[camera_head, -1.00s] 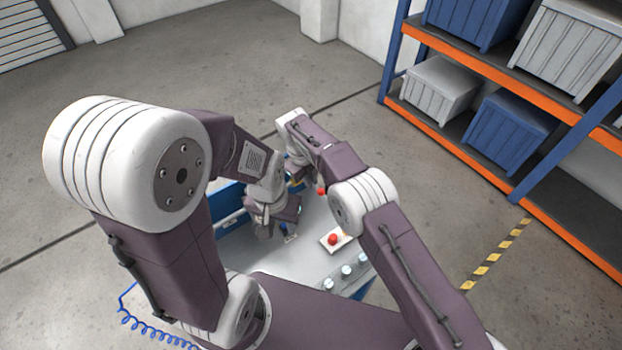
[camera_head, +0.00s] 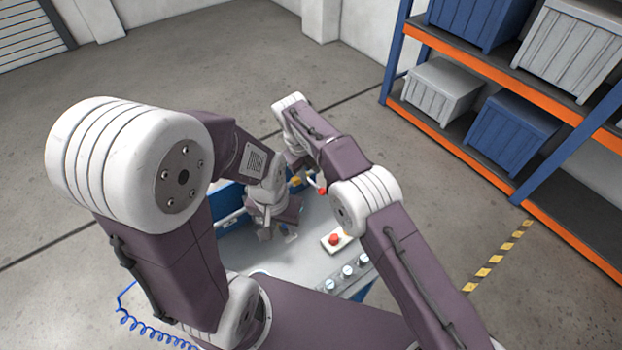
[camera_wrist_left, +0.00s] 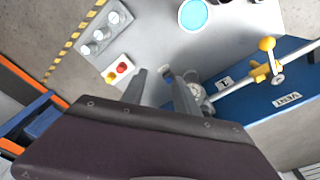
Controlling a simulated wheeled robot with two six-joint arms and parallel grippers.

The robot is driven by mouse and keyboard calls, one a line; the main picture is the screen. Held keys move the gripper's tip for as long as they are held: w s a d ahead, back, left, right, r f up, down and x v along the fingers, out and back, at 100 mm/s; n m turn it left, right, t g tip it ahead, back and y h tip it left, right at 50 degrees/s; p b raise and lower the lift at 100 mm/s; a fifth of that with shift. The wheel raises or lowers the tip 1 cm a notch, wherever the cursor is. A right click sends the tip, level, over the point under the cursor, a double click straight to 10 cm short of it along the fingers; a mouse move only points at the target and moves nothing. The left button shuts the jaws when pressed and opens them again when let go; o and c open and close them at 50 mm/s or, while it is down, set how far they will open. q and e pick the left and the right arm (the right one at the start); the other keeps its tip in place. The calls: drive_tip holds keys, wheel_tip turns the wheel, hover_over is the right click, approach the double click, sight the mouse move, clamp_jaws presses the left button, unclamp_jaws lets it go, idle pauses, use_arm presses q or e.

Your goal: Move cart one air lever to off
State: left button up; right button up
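A cart with a grey top (camera_head: 290,262) and a blue panel (camera_head: 229,203) stands in front of me. In the left wrist view a yellow-handled valve (camera_wrist_left: 267,60) sits on a pipe over the blue panel (camera_wrist_left: 250,106), near a VENT label (camera_wrist_left: 287,100) and a "1" label (camera_wrist_left: 225,84). I cannot tell which lever is the air one. My left gripper (camera_head: 270,230) is low over the cart top; in the left wrist view its fingers (camera_wrist_left: 160,88) are apart, the right one beside a round metal fitting. My right gripper is mostly hidden behind its arm, near a yellow part (camera_head: 296,181).
A red button on a pale box (camera_head: 334,240) and several knobs (camera_head: 347,271) are on the cart's right side. A blue-topped round part (camera_wrist_left: 193,14) shows in the left wrist view. A shelf with bins (camera_head: 510,130) stands at right. The floor beyond is clear.

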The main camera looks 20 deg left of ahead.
use_arm(q)
drive_tip(key=shift+r+p, duration=0.35)
drive_tip(key=shift+p, duration=0.2)
use_arm(e)
drive_tip(key=r, duration=0.3)
drive_tip(key=s+r, duration=0.1)
drive_tip(key=r, duration=0.1)
drive_tip(key=shift+a+r, duration=0.2)
drive_tip(key=shift+a, duration=0.05)
use_arm(q)
drive_tip(key=shift+c, duration=0.3)
